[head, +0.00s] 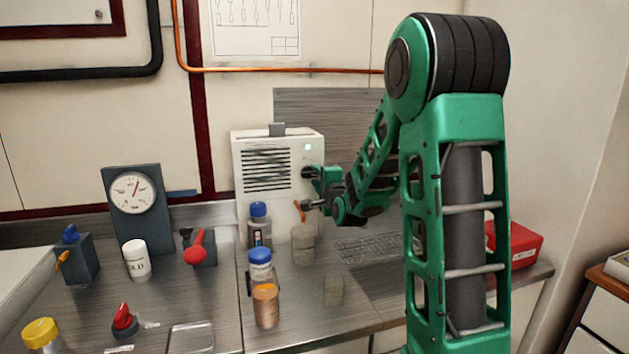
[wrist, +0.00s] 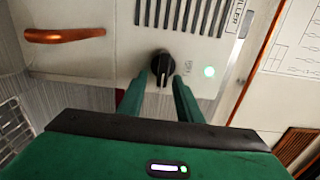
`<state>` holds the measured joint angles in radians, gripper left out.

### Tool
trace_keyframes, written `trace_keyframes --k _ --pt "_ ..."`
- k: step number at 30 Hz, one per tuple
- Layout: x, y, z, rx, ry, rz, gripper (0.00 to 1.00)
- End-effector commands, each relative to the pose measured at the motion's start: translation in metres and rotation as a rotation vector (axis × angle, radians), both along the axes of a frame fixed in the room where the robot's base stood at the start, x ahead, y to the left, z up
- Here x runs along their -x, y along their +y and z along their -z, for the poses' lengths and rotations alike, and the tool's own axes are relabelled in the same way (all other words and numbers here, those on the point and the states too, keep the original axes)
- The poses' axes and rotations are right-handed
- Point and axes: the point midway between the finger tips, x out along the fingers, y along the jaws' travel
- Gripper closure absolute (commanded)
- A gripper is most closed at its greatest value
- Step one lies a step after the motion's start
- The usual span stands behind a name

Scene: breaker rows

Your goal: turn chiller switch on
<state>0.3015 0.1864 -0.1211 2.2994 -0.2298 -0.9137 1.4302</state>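The chiller is a white box (head: 262,204) with a slotted vent, standing against the back wall. Its black rotary switch (wrist: 162,66) shows in the wrist view, with a white mark on it pointing toward my gripper. A gap shows at the left finger; whether the right finger touches is unclear. Part of a label ending in "LLER" (wrist: 235,15) is visible.
An orange handle (wrist: 64,35) sticks out low on the chiller. Blue-capped bottles (head: 260,262) and an orange-topped jar (head: 266,306) stand on the bench before it. A red-handled switch (head: 196,250) and a gauge (head: 133,193) are to the left.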

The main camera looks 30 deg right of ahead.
Motion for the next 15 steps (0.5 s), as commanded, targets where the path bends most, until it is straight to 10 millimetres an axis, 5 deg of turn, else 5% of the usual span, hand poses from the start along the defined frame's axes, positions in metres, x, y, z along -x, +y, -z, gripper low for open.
trace_keyframes --k 7,15 --pt "0.012 0.004 -0.001 -0.001 -0.001 0.0 0.69" --pt "0.059 0.017 0.0 -0.001 -0.001 0.002 0.69"
